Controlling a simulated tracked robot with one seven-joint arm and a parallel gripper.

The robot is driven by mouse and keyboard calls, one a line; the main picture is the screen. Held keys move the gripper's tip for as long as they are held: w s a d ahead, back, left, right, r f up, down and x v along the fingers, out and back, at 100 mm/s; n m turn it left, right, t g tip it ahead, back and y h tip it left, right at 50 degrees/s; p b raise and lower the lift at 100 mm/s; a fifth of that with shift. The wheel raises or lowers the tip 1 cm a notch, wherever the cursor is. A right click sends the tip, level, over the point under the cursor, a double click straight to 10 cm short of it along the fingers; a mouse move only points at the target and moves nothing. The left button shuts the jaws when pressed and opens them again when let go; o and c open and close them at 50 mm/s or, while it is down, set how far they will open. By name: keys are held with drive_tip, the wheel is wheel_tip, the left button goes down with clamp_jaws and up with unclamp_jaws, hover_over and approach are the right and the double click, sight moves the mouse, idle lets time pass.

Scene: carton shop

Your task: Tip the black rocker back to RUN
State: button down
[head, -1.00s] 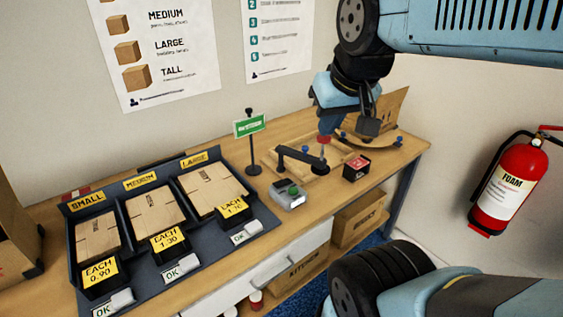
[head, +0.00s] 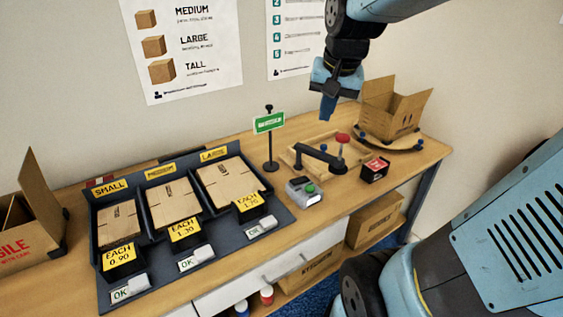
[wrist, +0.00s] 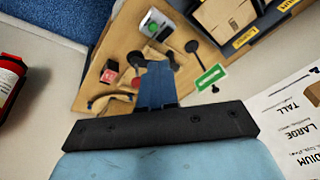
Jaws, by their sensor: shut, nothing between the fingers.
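No part is clearly readable as a black rocker marked RUN. A small black box with a red face (head: 375,168) stands at the bench's right front; its markings are too small to read. It also shows in the wrist view (wrist: 110,70). A grey box with a green button (head: 303,192) stands to its left, also in the wrist view (wrist: 155,24). My gripper (head: 327,115) is shut and empty, pointing down in the air above the back of the bench, apart from everything. Its blue fingers show together in the wrist view (wrist: 157,85).
A black arm (head: 320,157) lies over a wooden frame near a red knob (head: 342,138). A green sign on a stand (head: 269,123) rises to the left. An open carton (head: 395,105) stands at the right back. Bins of flat cartons (head: 180,160) fill the left.

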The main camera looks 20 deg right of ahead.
drive_tip(key=w+d+f+m+g+y, duration=0.1)
drive_tip(key=w+f+m+g, duration=0.3)
drive_tip(key=w+f+m, duration=0.5)
drive_tip(key=w+d+f, duration=0.1)
drive_tip(key=w+f, duration=0.8)
drive_tip(key=shift+w+d+f+m+y, duration=0.2)
drive_tip(key=shift+f+m+y, duration=0.1)
drive_tip(key=shift+m, duration=0.1)
